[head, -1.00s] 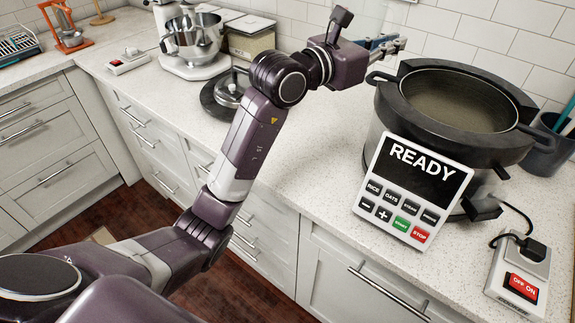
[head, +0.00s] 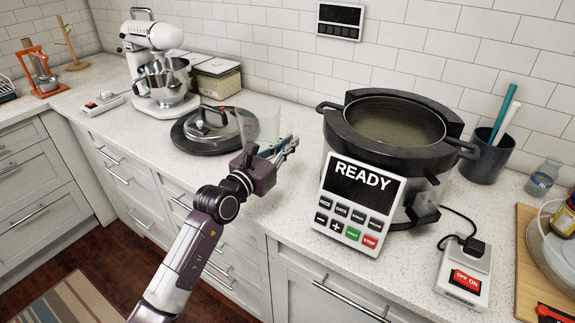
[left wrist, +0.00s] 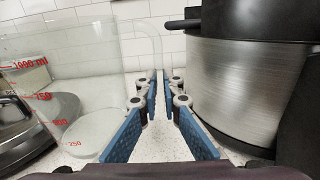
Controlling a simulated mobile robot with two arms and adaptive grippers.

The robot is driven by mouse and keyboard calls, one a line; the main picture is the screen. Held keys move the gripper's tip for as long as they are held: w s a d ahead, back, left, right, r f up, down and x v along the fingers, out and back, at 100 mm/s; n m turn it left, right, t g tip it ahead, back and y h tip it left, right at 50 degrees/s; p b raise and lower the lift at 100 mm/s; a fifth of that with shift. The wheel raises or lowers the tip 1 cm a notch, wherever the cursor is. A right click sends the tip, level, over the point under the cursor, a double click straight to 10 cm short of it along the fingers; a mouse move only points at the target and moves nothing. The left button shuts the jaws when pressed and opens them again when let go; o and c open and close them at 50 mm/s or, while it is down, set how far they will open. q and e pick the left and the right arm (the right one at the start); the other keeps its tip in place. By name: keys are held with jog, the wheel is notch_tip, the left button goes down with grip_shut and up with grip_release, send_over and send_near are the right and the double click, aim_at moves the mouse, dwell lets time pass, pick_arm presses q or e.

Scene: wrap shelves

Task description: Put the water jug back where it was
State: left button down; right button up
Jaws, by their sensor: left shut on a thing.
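The water jug is a clear measuring jug (left wrist: 95,62) with red volume marks; it fills the left of the left wrist view. In the head view it is a faint clear shape (head: 268,126) left of the cooker. My left gripper (head: 287,147) is shut on the jug's handle, with its blue fingers (left wrist: 160,95) on either side of it. The jug looks upright. I cannot tell whether its base touches the counter. My right gripper is not in view.
The cooker (head: 335,150) with its READY panel (head: 362,178) stands close right of the gripper. A dark round lid (head: 190,140) lies behind left, near a stand mixer (head: 150,40) and a lidded container (head: 222,85). The counter (head: 290,195) in front is clear.

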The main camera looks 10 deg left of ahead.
pick_arm(q)
notch_tip(320, 180, down, 3)
jog(key=shift+r, duration=0.1)
notch_tip(320, 180, down, 4)
jog(key=shift+f, duration=0.1)
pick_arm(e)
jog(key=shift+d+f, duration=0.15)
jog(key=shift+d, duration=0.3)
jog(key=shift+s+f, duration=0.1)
pick_arm(q)
jog(key=shift+f+b, duration=0.2)
jog(key=shift+b, duration=0.2)
jog(key=c, duration=2.2)
grip_release()
jog(key=shift+o, duration=0.4)
